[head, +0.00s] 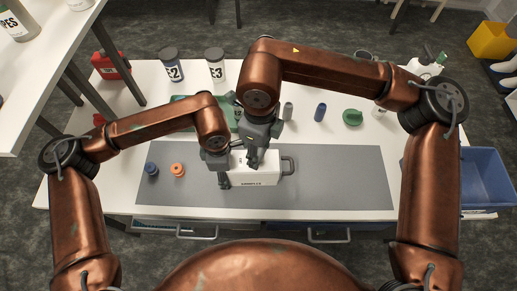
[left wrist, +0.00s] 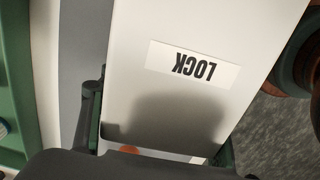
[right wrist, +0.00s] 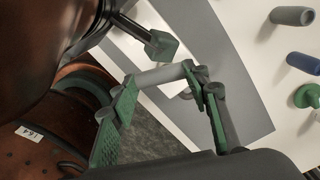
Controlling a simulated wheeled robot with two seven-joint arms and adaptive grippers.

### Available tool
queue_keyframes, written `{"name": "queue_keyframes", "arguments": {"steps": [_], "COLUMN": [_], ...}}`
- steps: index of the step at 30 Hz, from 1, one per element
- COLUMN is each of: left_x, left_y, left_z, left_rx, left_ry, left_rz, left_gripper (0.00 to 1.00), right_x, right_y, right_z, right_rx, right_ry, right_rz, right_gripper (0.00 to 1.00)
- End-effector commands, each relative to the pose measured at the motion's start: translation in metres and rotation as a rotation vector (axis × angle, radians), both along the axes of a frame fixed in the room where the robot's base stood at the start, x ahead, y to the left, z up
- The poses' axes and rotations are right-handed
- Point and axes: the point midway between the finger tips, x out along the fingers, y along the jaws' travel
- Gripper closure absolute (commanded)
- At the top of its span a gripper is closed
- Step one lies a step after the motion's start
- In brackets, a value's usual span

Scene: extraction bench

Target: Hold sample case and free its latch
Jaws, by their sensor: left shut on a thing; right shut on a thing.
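The white sample case (head: 262,176) lies on the grey mat, with lettering on its front and a dark handle (head: 290,165) at its right end. My left gripper (head: 222,178) is at the case's left end. In the left wrist view the case (left wrist: 205,35), with its LOCK label (left wrist: 194,64), sits between my left fingers, which are shut on it. My right gripper (head: 253,160) is over the case's top. In the right wrist view a grey bar (right wrist: 160,76), apparently the latch, lies between my right fingertips. My grippers hide much of the case's top.
Orange (head: 178,170) and blue (head: 151,169) small items stand left on the mat (head: 340,180). Behind are jars E2 (head: 172,68) and E3 (head: 215,65), a red can (head: 108,66), a blue cylinder (head: 320,112) and a green item (head: 352,117). The mat's right side is clear.

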Motion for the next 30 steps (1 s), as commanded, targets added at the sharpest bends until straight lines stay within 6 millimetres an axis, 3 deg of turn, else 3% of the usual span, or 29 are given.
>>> {"name": "queue_keyframes", "arguments": {"steps": [15,30], "left_x": [-0.0012,-0.0013], "left_y": [0.0015,0.0015], "left_z": [-0.0045,-0.0046], "left_rx": [0.005,0.005], "left_ry": [0.005,0.005], "left_rz": [0.000,0.000], "left_gripper": [0.81,0.81], "right_x": [-0.0011,-0.0011], "right_y": [-0.0030,-0.0038], "right_z": [-0.0007,-0.0002], "right_rx": [0.000,0.000], "right_ry": [0.001,0.000], "right_rz": [0.380,0.477], "right_gripper": [0.81,0.81]}}
